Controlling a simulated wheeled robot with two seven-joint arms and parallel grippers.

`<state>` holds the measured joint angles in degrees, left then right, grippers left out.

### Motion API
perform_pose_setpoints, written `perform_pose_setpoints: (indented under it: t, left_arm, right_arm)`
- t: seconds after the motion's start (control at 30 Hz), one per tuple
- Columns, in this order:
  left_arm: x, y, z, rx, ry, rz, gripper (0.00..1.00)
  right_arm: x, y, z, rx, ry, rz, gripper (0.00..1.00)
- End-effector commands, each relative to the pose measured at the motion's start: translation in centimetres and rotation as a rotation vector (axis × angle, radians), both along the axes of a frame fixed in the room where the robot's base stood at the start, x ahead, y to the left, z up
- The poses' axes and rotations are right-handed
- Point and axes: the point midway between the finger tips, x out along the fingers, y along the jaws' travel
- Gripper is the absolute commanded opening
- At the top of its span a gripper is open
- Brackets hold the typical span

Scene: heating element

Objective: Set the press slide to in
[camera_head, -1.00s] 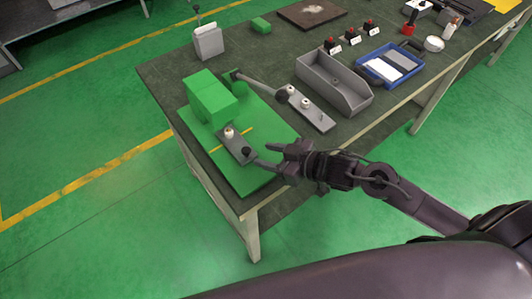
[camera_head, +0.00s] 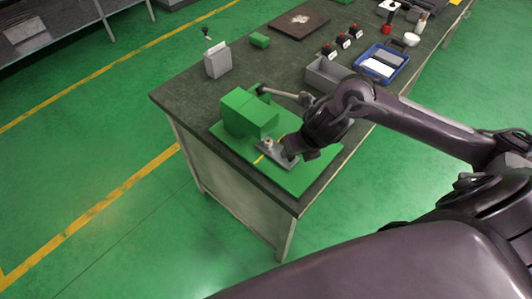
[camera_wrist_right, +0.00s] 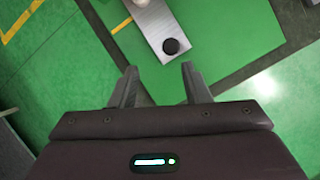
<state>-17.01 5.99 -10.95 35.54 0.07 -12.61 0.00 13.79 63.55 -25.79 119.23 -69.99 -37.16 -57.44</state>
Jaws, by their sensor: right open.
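The press is a green block (camera_head: 248,113) on a green base plate (camera_head: 292,182) at the table's near corner. Its grey slide (camera_head: 268,148) sticks out of the block, with a pale knob on it. In the head view my right wrist hangs over the slide's outer end and hides the fingers. My left gripper is not in view.
A grey lever arm (camera_head: 285,94) runs behind the block, partly hidden by my arm. A grey bin (camera_head: 325,73), a blue tray (camera_head: 382,63) and several red-button boxes (camera_head: 343,42) stand farther back. A grey container (camera_head: 217,62) stands at the left.

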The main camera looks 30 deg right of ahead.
Motion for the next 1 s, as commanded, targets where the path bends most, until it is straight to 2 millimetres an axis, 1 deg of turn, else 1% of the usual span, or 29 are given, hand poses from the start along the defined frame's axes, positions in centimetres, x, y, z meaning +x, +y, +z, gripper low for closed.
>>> perform_pose_setpoints:
  t: [0.03, 0.07, 0.17, 0.3, 0.43, 0.6, 0.7, 0.83, 1.0]
  left_arm:
    - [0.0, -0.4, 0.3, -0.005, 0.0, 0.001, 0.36]
    - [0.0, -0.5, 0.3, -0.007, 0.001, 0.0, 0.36]
    - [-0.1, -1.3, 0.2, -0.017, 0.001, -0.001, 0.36]
    - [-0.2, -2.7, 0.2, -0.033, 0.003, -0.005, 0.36]
    - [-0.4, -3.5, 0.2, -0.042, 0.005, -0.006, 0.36]
    - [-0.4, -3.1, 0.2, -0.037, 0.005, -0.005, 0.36]
    - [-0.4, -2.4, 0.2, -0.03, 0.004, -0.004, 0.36]
    - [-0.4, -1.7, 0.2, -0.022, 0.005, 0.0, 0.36]
    - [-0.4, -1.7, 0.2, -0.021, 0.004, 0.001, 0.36]
  right_arm:
    - [0.0, -0.7, 0.5, -0.047, -0.002, 0.041, 0.43]
    - [0.0, -1.0, 0.6, -0.067, -0.002, 0.062, 0.43]
    - [0.1, -1.4, 0.3, -0.097, 0.002, 0.093, 0.43]
    - [0.8, -1.4, -1.5, -0.095, 0.004, 0.092, 0.43]
    - [1.6, -1.3, -3.6, -0.092, 0.005, 0.091, 0.43]
    - [2.5, -1.4, -5.6, -0.091, 0.002, 0.09, 0.43]
    - [2.8, -1.4, -6.3, -0.093, 0.002, 0.092, 0.43]
    - [3.0, -1.4, -6.5, -0.094, 0.001, 0.092, 0.43]
    - [2.9, -1.4, -6.5, -0.093, 0.001, 0.092, 0.43]
